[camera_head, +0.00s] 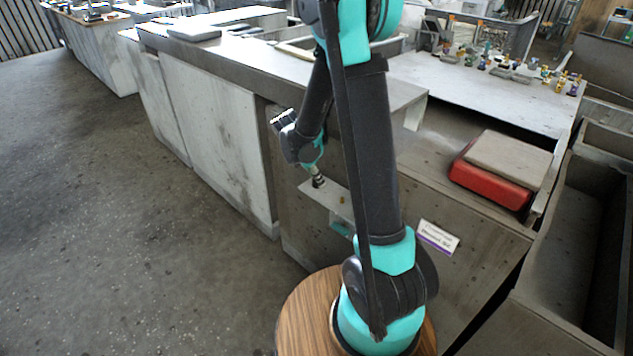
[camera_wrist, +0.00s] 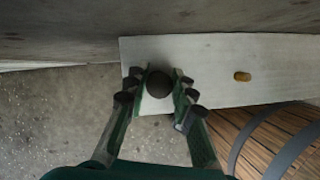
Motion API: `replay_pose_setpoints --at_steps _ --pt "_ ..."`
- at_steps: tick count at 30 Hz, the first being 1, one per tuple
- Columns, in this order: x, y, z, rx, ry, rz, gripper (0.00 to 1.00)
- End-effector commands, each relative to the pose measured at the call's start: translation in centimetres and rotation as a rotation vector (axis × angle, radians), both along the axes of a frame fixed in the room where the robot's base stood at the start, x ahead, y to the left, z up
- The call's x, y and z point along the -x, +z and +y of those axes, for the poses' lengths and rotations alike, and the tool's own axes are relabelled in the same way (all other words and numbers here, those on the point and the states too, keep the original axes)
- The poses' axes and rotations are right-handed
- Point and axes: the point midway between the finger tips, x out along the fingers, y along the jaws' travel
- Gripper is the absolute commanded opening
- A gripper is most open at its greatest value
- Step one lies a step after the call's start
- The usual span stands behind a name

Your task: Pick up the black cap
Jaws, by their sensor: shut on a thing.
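The black cap (camera_wrist: 159,84) is a dark, round piece between the fingers of my gripper (camera_wrist: 158,90) in the wrist view. A finger lies against each side of it. Below it is a narrow pale shelf (camera_wrist: 215,58). In the head view my gripper (camera_head: 317,182) points down at the left end of this shelf (camera_head: 345,208), at the front of the counter. The cap is too small there to make out apart from the fingers. I cannot tell whether it touches the shelf.
The counter front (camera_wrist: 70,22) rises close behind the shelf. A red box with a grey lid (camera_head: 502,167) sits on the counter at right. Open floor (camera_head: 120,210) lies at left.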

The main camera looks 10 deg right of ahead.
Motion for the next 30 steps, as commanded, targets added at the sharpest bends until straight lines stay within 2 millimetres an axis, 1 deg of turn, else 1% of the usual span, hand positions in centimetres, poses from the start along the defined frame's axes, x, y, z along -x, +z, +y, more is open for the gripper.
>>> replay_pose_setpoints --at_steps 8,11,14,17,20,24,30 --pt "0.0 0.5 0.0 0.000 0.000 0.000 0.05" --pt "0.0 1.2 0.0 0.000 0.000 0.000 0.05" --pt "0.0 2.4 0.0 0.000 0.000 0.000 0.05" --pt "0.0 4.1 0.0 0.000 0.000 0.000 0.05" --pt "0.1 6.4 0.0 0.000 0.000 0.000 0.05" --pt "0.1 10.2 0.0 0.000 0.000 0.000 0.05" --pt "0.1 15.0 0.0 0.000 0.000 0.000 0.05"
